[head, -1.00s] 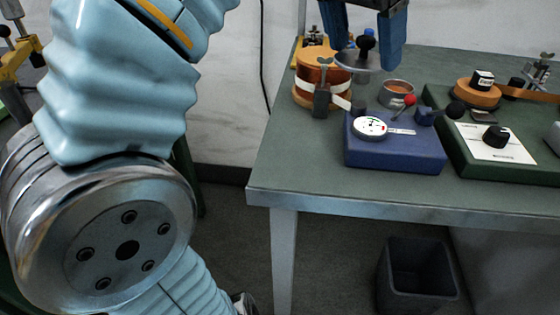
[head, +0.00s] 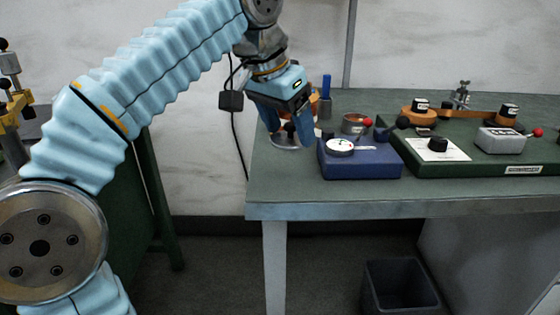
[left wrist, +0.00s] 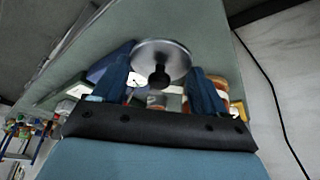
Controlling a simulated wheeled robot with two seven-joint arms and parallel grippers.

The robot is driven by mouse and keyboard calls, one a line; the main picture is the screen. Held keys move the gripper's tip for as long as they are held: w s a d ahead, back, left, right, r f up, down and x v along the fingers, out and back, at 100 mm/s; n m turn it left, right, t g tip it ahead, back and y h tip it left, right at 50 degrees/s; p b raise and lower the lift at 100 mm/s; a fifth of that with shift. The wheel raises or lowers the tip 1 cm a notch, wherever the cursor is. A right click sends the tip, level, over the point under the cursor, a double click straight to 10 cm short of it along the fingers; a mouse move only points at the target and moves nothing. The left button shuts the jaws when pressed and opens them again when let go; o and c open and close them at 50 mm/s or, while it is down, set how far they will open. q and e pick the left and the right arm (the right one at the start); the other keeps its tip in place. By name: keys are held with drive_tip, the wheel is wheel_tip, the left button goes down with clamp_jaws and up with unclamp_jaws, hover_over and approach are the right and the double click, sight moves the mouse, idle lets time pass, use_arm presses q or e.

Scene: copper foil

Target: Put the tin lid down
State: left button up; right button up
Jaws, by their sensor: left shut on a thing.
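The tin lid (head: 286,142) is a round metal disc with a dark knob. My left gripper (head: 289,130) points down and is shut on its knob, with the lid flat and low over the table's left end. I cannot tell whether it touches the table. In the left wrist view the lid (left wrist: 160,56) sits between the two blue fingers, its dark knob (left wrist: 158,77) towards the gripper. The open tin (head: 355,123), with copper-coloured contents, stands to the right of the lid, apart from it. My right gripper is out of view.
A blue box with a dial (head: 362,160) stands just right of the lid. A green board (head: 470,150) with copper foil rolls, knobs and a red-tipped lever fills the table's right. A blue upright post (head: 326,97) stands behind. A dark bin (head: 400,290) is on the floor.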

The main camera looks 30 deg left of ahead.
sight(279, 132)
use_arm(q)
drive_tip(key=f, duration=0.1)
drive_tip(key=w+a+f, duration=0.1)
drive_tip(key=f, duration=0.1)
drive_tip(key=w+a+f+b, duration=0.1)
drive_tip(key=shift+w+a+f, duration=0.2)
drive_tip(key=shift+w+f, duration=0.05)
drive_tip(key=shift+f, duration=0.05)
drive_tip(key=f, duration=0.1)
drive_tip(key=f+b, duration=0.1)
drive_tip(key=shift+w+a+f, duration=0.2)
drive_tip(key=shift+a+f, duration=0.15)
drive_tip(key=shift+f, duration=0.05)
drive_tip(key=shift+d+f, duration=0.1)
drive_tip(key=shift+f, duration=0.4)
drive_tip(key=o, duration=1)
drive_tip(key=shift+r, duration=0.2)
drive_tip(key=p+v, duration=0.3)
drive_tip(key=v, duration=0.8)
drive_tip(key=shift+s+r, duration=0.15)
drive_tip(key=shift+r, duration=0.2)
